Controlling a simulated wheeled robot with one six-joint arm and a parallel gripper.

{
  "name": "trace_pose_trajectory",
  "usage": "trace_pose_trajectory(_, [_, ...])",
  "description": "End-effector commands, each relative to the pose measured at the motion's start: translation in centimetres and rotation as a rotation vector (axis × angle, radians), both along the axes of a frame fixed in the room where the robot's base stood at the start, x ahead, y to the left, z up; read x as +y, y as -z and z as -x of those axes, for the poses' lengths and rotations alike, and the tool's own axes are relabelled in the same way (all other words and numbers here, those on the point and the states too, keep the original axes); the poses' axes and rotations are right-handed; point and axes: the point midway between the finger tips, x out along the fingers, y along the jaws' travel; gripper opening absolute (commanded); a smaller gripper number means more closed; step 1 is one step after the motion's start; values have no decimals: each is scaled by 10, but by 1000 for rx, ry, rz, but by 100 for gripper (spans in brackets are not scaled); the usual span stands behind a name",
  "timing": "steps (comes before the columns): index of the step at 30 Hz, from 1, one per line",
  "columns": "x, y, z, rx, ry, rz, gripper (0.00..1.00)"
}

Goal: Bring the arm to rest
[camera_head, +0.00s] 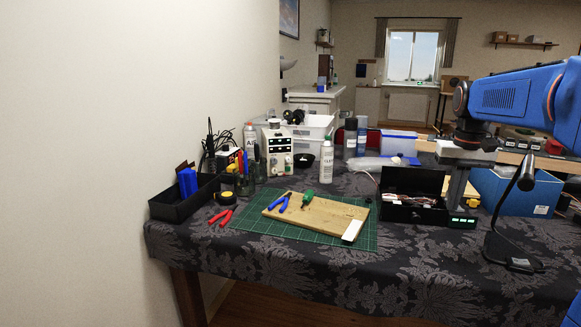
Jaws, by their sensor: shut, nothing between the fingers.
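My blue arm (515,95) reaches in from the right edge, above the right part of the table. My gripper (457,203) hangs from its wrist, pointing down, beside the right side of an open black box (400,212). It is shut with nothing held. The fingertips look close to a small device with green lights (462,222); I cannot tell whether they touch it.
A patterned dark cloth covers the table (330,270). A green mat (260,237) holds a wooden board (325,217) with pliers. A black desk lamp (522,264) and blue box (530,193) stand right of the gripper. Bottles and bins fill the back.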

Motion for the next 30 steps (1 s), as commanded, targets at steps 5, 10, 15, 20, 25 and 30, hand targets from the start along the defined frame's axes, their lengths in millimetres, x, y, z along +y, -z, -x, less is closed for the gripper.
trace_pose_trajectory(5, [16, 2, 22, -27, -20, 7, 0])
trace_pose_trajectory(10, [37, 8, 52, -67, -47, 16, 0])
trace_pose_trajectory(15, [62, 21, 93, -119, -83, 27, 0])
trace_pose_trajectory(20, [83, 38, 133, -170, -119, 35, 0])
trace_pose_trajectory(25, [102, 63, 176, -227, -157, 41, 0])
trace_pose_trajectory(30, [117, 93, 217, -283, -195, 46, 0])
